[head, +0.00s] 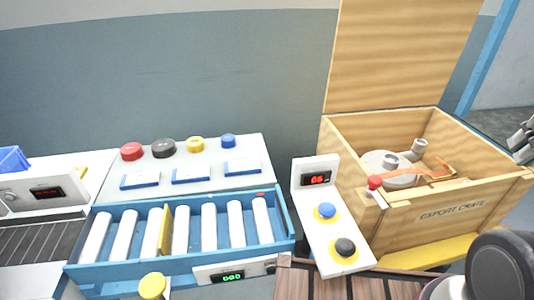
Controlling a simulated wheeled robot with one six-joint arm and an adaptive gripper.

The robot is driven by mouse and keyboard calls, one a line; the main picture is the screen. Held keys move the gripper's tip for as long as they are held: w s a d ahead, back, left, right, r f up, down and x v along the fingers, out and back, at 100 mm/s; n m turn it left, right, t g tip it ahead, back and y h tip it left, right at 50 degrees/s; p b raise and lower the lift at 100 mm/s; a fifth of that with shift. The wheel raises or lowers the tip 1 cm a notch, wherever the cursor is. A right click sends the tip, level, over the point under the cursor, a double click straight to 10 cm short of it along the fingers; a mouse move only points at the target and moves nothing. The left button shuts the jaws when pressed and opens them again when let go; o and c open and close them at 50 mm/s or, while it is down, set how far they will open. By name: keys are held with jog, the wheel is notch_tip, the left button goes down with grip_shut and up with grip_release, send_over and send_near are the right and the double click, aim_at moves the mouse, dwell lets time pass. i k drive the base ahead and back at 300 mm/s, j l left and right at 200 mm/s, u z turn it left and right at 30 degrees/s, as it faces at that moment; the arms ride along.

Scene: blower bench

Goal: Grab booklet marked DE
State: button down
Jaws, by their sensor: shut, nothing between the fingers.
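Three flat white pieces with blue edges lie on the white panel: a left one (140,181), a middle one (191,175) and a right one (242,167). They could be booklets, but no lettering can be read on them, so I cannot tell whether any is marked DE. My gripper (523,140) shows only in part at the right edge, beyond the crate and far from these pieces. It is shut, and nothing shows in it.
A blue roller tray (190,263) with a yellow divider (166,230) lies in front of the panel. Red, black, yellow and blue knobs line its back. An open wooden export crate (440,217) holds a grey blower (388,165). A button box (330,235) stands between.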

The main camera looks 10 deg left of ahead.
aim_at(185, 176)
jog(key=j+u, duration=0.25)
jog(key=u, duration=0.2)
jog(key=j+u, duration=0.25)
jog(key=u, duration=0.25)
jog(key=j+u, duration=0.3)
jog(key=u, duration=0.15)
